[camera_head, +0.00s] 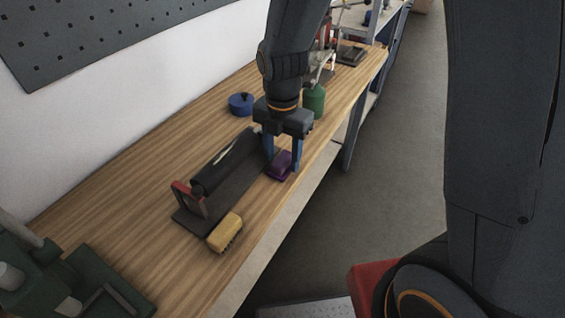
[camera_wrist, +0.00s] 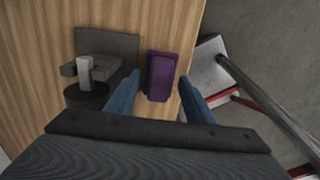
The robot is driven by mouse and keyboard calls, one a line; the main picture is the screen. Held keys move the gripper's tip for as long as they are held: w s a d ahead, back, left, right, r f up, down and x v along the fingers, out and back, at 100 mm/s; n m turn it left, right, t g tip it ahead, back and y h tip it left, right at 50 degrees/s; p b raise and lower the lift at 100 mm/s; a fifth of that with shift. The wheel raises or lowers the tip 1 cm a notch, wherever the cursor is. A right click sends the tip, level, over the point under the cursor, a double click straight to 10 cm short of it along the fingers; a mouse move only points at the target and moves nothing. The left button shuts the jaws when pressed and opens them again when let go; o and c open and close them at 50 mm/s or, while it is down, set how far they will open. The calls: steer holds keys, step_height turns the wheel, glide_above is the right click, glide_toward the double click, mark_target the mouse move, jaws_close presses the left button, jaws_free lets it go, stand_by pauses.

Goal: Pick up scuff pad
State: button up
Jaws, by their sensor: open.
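The scuff pad looks to be the purple block (camera_head: 280,166) near the front edge of the wooden bench, beside the dark roller conveyor (camera_head: 218,185). In the wrist view the purple block (camera_wrist: 161,77) lies between and ahead of my fingertips. My gripper (camera_head: 283,155) points down over it with blue fingers apart, one to each side in the wrist view (camera_wrist: 160,98). I cannot tell whether either finger touches the block. Part of the block is hidden behind a finger in the head view.
A yellow brush-like block (camera_head: 225,231) sits at the conveyor's near end. A blue round container (camera_head: 241,103) and a green bottle (camera_head: 314,100) stand farther back. Green machinery (camera_head: 100,280) is at lower left. The bench edge is close on the right, with floor beyond.

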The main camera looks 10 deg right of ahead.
mark_target(283, 158)
steer(key=c, duration=1.1)
steer(key=shift+r+b, duration=0.95)
steer(key=shift+r, duration=4.1)
